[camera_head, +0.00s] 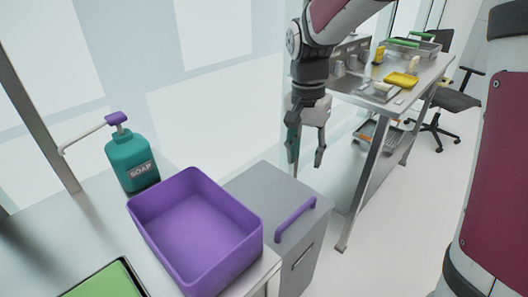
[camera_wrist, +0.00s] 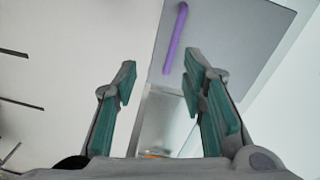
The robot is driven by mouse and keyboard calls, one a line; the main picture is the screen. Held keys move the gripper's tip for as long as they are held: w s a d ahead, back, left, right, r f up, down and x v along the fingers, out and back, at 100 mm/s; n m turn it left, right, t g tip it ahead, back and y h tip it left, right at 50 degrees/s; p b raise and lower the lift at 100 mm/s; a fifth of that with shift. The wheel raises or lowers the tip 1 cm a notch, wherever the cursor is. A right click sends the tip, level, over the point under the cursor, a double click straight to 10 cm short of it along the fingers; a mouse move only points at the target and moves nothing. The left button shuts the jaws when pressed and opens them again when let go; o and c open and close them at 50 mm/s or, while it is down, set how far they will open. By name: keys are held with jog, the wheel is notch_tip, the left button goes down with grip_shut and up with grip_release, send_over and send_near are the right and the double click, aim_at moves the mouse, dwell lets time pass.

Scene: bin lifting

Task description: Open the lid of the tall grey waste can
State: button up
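The tall grey waste can (camera_head: 299,275) stands on the floor just right of the counter. Its grey lid (camera_head: 263,195) looks shut, with a purple bar handle (camera_head: 296,219) along the right edge. My gripper (camera_head: 306,168) hangs above and behind the can's far right side, fingers pointing down, apart from the lid. In the wrist view, the two teal-padded fingers (camera_wrist: 162,70) are spread with nothing between them. There the lid (camera_wrist: 235,40) is at upper right, and its purple handle (camera_wrist: 176,38) lies beyond the fingertips.
A purple open bin (camera_head: 252,246), a teal soap bottle (camera_head: 132,160) and a green-topped tray (camera_head: 108,282) stand on the counter at left. A metal table (camera_head: 425,75) with trays and an office chair (camera_head: 452,100) are behind right. The floor right of the can is clear.

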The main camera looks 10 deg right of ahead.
aim_at(295, 213)
jog(key=w+f+m+g+b, duration=0.1)
jog(key=w+f+b, duration=0.15)
jog(key=f, duration=0.35)
jog(key=w+f+m+b, duration=0.1)
jog(key=w+f+m, duration=0.1)
jog(key=w+f, duration=0.3)
jog(key=shift+h, duration=0.3)
jog(key=s+f, duration=0.1)
jog(key=f, duration=0.3)
jog(key=s+f+b, duration=0.1)
jog(key=f, duration=0.4)
jog(key=f+b, duration=0.1)
jog(key=f, duration=0.4)
jog(key=shift+s+d+f, duration=0.2)
jog(key=shift+s+d, duration=0.2)
grip_shut()
